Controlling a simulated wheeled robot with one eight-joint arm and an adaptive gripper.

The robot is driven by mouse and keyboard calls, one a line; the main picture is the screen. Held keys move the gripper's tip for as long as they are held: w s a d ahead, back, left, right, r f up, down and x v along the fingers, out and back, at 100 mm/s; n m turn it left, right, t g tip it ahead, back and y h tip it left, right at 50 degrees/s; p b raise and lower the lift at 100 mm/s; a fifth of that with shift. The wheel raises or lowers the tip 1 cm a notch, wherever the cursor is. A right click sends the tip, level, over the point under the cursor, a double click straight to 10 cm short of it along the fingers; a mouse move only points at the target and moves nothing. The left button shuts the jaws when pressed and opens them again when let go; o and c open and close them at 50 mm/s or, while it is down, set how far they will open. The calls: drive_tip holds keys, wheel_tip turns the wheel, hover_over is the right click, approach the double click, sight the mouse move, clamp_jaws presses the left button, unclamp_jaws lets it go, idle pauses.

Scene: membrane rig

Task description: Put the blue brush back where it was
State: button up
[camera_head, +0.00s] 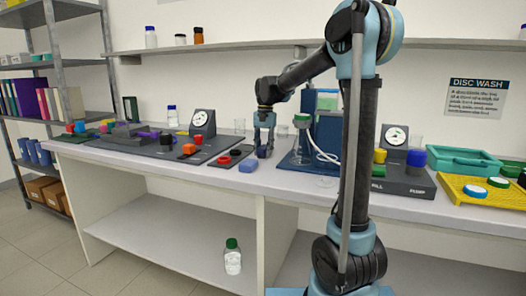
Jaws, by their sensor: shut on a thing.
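My gripper (263,147) points down over the bench between the dark mats and the blue apparatus. It is shut on a small dark blue thing, which looks like the blue brush (263,153); the fingers partly hide it. The held thing is at or just above the bench top; I cannot tell whether it touches.
A blue stand with tubing (327,135) is close on the right. A dial gauge (203,122) stands behind left. A yellow tray (482,191) is at far right. The bench's front edge is close.

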sight(265, 146)
drive_tip(key=o, duration=1.1)
wheel_tip(265, 146, up, 12)
drive_tip(key=w, duration=0.1)
drive_tip(key=shift+w+d, duration=0.2)
drive_tip(key=shift+d, duration=0.05)
